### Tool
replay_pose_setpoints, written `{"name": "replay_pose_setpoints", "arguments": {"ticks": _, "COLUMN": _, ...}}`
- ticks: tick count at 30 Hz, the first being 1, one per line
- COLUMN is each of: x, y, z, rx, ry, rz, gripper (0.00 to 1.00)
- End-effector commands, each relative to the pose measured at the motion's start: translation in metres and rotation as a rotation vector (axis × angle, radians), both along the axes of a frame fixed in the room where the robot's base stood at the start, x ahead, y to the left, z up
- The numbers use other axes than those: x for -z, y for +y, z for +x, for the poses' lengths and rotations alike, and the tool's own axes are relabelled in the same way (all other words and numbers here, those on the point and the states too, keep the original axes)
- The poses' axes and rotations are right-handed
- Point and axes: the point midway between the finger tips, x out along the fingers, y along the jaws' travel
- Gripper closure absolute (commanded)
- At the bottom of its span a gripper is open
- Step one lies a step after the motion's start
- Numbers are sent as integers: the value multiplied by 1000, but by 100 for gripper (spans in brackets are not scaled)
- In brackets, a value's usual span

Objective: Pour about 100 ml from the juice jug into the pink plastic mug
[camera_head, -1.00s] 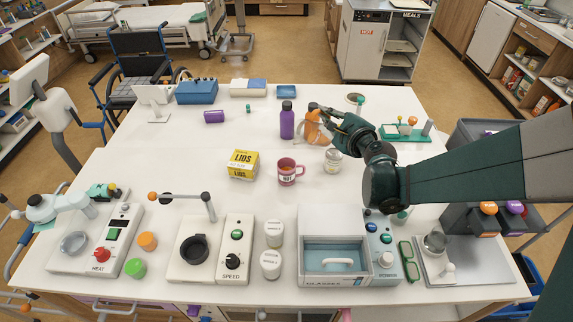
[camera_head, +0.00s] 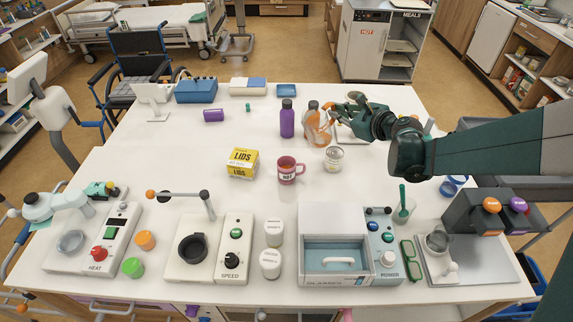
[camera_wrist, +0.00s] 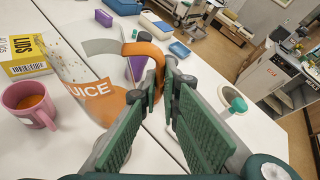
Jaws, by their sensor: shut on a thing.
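The juice jug (camera_head: 317,136) is clear with orange juice low inside and an orange handle. In the wrist view the jug (camera_wrist: 90,92) shows a JUICE label, and its handle runs between my finger pads. My gripper (camera_head: 338,112) is shut on this handle, at the jug's right side; the pads also show in the wrist view (camera_wrist: 168,92). I cannot tell whether the jug's base touches the table. The pink mug (camera_head: 287,174) stands upright in front and to the left of the jug, apart from it. In the wrist view the mug (camera_wrist: 22,122) has orange liquid inside.
A yellow LIDS box (camera_head: 242,163) stands left of the mug, and a small jar (camera_head: 333,159) right of it. A purple bottle (camera_head: 287,119) stands close left of the jug. Appliances line the front edge, including a blue-fronted box (camera_head: 337,258). The left middle of the table is clear.

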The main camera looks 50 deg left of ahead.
Motion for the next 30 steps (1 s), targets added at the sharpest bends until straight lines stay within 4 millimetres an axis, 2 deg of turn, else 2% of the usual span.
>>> {"name": "replay_pose_setpoints", "arguments": {"ticks": 7, "x": 18, "y": -1, "z": 13, "rx": 1, "ry": 165, "rz": 15, "gripper": 100}}
{"name": "replay_pose_setpoints", "arguments": {"ticks": 15, "x": 20, "y": -2, "z": 19, "rx": 3, "ry": 295, "rz": 26, "gripper": 100}}
{"name": "replay_pose_setpoints", "arguments": {"ticks": 30, "x": 21, "y": -2, "z": 20, "rx": 2, "ry": 342, "rz": 29, "gripper": 100}}
